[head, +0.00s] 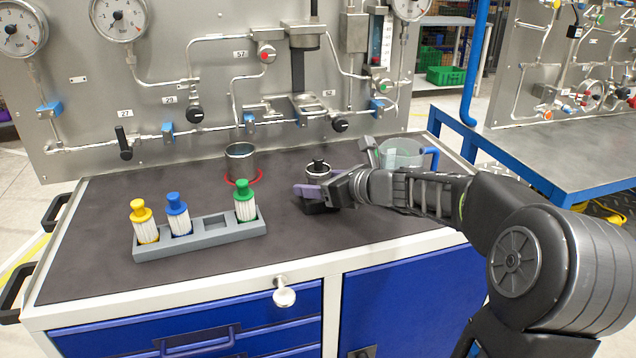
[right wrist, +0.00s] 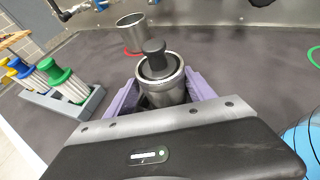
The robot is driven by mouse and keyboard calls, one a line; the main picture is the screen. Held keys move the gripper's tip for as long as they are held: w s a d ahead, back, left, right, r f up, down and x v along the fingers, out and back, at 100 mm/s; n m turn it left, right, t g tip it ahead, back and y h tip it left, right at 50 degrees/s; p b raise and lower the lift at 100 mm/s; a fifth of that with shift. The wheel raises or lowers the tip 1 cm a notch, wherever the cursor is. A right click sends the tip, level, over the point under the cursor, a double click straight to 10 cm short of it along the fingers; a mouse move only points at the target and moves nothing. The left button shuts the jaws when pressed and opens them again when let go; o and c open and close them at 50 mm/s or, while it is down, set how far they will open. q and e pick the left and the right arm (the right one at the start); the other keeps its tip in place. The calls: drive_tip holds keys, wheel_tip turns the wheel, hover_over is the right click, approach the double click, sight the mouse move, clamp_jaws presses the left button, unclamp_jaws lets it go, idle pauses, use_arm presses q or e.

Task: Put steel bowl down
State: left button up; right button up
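A steel bowl (head: 319,170) with a black knobbed piece in its top is upright between the purple fingers of my right gripper (head: 322,188), in the middle of the bench. In the right wrist view the bowl (right wrist: 166,92) has a finger close against each side, and the gripper (right wrist: 163,95) looks shut on it. Its lower part is hidden by the fingers. A dark shape shows below them, and I cannot tell whether the bowl touches the bench. A second, open steel cup (head: 241,160) stands on a red ring to the left. My left gripper is not in view.
A grey rack (head: 205,238) holds yellow, blue and green capped cartridges, with an empty slot. A clear jug (head: 402,153) with a blue handle stands at the right behind my arm. The gauge panel (head: 95,95) rises behind the bench (head: 290,243). The bench front is clear.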

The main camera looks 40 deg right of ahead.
drive_tip(key=shift+s+d+f, duration=0.15)
drive_tip(key=shift+d+f, duration=0.15)
drive_tip(key=shift+f, duration=0.1)
drive_tip(key=shift+d+r+p, duration=0.15)
drive_tip(key=shift+r+p, duration=0.25)
drive_tip(key=shift+r, duration=0.05)
drive_tip(key=v, duration=1)
drive_tip(key=shift+s+r+p, duration=0.3)
drive_tip(key=shift+r+p, duration=0.05)
drive_tip(key=shift+s+r, duration=0.15)
drive_tip(key=shift+s, duration=0.35)
